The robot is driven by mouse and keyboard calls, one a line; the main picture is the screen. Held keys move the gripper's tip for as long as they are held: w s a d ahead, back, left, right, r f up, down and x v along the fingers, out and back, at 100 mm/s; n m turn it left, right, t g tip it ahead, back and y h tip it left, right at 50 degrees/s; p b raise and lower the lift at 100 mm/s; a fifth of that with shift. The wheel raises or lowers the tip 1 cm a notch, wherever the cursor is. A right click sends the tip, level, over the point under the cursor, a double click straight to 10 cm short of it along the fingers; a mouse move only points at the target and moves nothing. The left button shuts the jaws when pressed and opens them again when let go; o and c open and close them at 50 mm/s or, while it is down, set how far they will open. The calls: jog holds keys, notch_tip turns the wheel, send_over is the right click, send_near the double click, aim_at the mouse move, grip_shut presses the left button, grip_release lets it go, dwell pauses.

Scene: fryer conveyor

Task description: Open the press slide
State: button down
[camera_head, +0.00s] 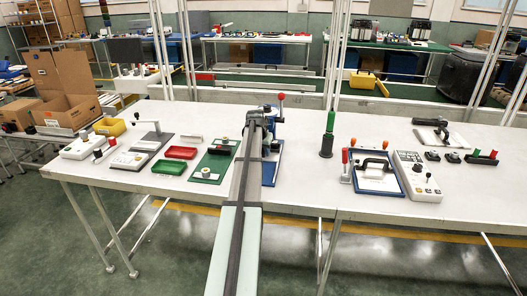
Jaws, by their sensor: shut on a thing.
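A blue press (275,165) stands near the middle of the white table, on a blue base plate. Its lever, topped by a red ball (280,97), points upward at the back. My arm reaches from the bottom middle of the view up to the press and covers much of its left side. My gripper (258,118) is at the upper end of the arm, at the press. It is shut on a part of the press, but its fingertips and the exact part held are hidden. I cannot make out the slide's position.
On the right stand a green-handled post (328,135), a blue-framed fixture (374,187) and a white control box (417,177). The table's front right is mostly clear.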

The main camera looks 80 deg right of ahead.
jog(key=a, duration=1.3)
jog(key=shift+d, duration=0.15)
jog(key=c, duration=0.9)
grip_release()
jog(key=shift+r, duration=0.1)
jog(key=v, duration=1.3)
jog(key=shift+r, duration=0.3)
